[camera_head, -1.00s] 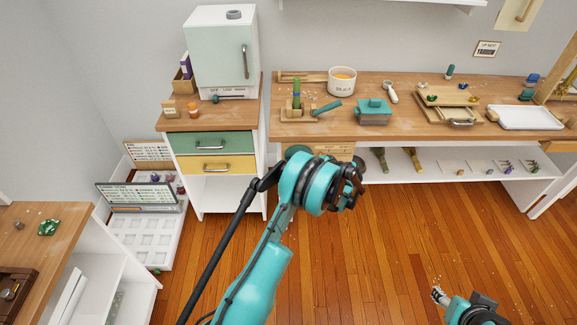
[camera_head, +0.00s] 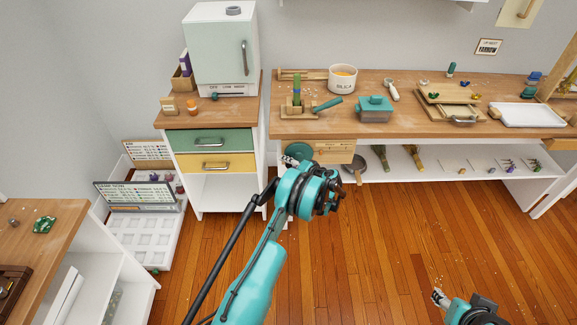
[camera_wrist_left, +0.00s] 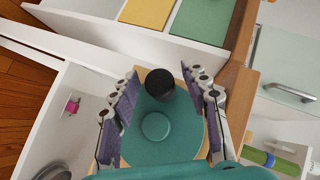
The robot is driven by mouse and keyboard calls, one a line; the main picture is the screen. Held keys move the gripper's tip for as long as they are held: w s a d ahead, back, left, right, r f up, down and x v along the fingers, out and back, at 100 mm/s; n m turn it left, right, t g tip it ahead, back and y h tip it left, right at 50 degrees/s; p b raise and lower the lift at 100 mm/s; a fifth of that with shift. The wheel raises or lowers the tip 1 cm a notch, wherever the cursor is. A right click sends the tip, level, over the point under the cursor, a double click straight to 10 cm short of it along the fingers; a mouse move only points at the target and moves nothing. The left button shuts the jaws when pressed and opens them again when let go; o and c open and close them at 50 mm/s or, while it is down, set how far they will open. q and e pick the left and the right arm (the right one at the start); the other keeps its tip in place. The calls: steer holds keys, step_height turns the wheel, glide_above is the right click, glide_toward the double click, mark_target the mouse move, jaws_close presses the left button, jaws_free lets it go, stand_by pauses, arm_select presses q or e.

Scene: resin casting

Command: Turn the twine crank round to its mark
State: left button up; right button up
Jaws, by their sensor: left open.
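The twine crank is a teal disc (camera_head: 297,151) on a light wooden panel (camera_head: 335,153) at the bench's front, left end. In the left wrist view the disc (camera_wrist_left: 185,135) has a raised round hub (camera_wrist_left: 155,126) and a dark knob (camera_wrist_left: 160,83) near its rim. My left gripper (camera_head: 291,161) is open at the disc. In the wrist view its fingers (camera_wrist_left: 165,80) stand either side of the knob, with gaps visible. I cannot make out the mark. My right gripper (camera_head: 438,294) is low at the right, away from the crank; its opening is unclear.
A cabinet with a green drawer (camera_head: 210,141) and a yellow drawer (camera_head: 216,164) stands just left of the crank. A dark pan (camera_head: 356,167) is right of it, below the bench top (camera_head: 400,126). The floor (camera_head: 370,240) in front is open.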

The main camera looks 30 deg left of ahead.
arm_select(q)
jaws_close()
stand_by(0.3)
steer(key=n+h, duration=0.1)
steer(key=f+n+t+h, duration=0.1)
steer(key=h, duration=0.1)
steer(key=shift+w+d+f, duration=0.1)
steer(key=shift+d+f, duration=0.05)
steer(key=shift+f, duration=0.15)
steer(key=w+d+f+n+t+h, duration=0.1)
steer(key=w+d+n+t+h, duration=0.2)
steer(key=d+n+t+h, duration=0.2)
steer(key=shift+w+d+f+n+t+h, duration=0.35)
steer(key=shift+n+t+h, duration=1.15)
steer(key=shift+h, duration=2)
steer(key=shift+s, duration=0.15)
